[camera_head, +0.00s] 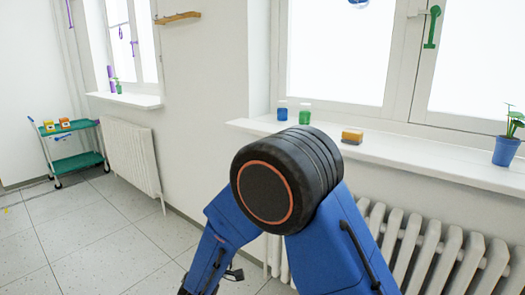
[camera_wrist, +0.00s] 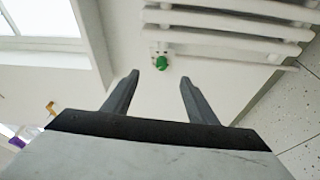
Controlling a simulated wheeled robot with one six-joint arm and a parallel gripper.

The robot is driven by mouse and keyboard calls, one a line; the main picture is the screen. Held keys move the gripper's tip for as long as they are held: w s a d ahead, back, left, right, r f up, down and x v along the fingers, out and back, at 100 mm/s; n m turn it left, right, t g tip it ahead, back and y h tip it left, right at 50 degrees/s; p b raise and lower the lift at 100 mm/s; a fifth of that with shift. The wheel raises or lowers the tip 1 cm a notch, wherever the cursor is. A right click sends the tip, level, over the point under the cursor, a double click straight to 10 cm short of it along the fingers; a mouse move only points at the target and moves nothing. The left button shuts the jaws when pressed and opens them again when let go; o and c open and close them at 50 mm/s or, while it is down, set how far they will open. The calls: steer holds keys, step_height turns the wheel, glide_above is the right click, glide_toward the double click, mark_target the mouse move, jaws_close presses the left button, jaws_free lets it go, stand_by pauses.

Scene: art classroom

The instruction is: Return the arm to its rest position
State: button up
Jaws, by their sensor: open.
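My arm is folded up in front of the head camera, with its blue links and a large dark joint in the middle of the view. My gripper is hidden or not clear in the head view. In the wrist view, my gripper (camera_wrist: 160,84) has its two grey fingers spread apart with nothing between them. Beyond the fingertips are a white wall and a radiator (camera_wrist: 225,25) with a green valve knob (camera_wrist: 162,63).
A windowsill (camera_head: 400,152) holds a blue jar (camera_head: 282,111), a green jar (camera_head: 305,114), a yellow-brown block (camera_head: 352,136) and a potted plant (camera_head: 507,148). A radiator (camera_head: 425,245) stands below. A green cart (camera_head: 75,162) is far left. The tiled floor at left is clear.

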steer(key=s+d+r+m+g+h, duration=0.1)
steer(key=d+r+m+g+h, duration=0.15)
steer(key=d, duration=0.65)
steer(key=s+d+r+m+g+h, duration=0.1)
steer(key=d+r+m+g+h, duration=0.15)
steer(key=d, duration=0.65)
steer(key=s+d+r+m+g, duration=0.1)
steer(key=s+d+r+g, duration=0.2)
steer(key=d, duration=0.4)
steer(key=s+d+m+g, duration=0.2)
steer(key=s+d+g, duration=0.1)
steer(key=s+d, duration=0.4)
steer(key=s+d+m+g+y, duration=0.2)
steer(key=s+d+y, duration=0.2)
steer(key=s, duration=0.5)
steer(key=s+d+m+g+y, duration=0.2)
steer(key=s+d+y, duration=0.25)
steer(key=s, duration=0.45)
steer(key=s+a+r+m+t+y, duration=0.1)
steer(key=s+a+r+t+y, duration=0.1)
steer(key=s, duration=0.4)
steer(key=shift+a+t+y, duration=0.3)
steer(key=shift+a+y, duration=0.05)
steer(key=shift+a, duration=0.25)
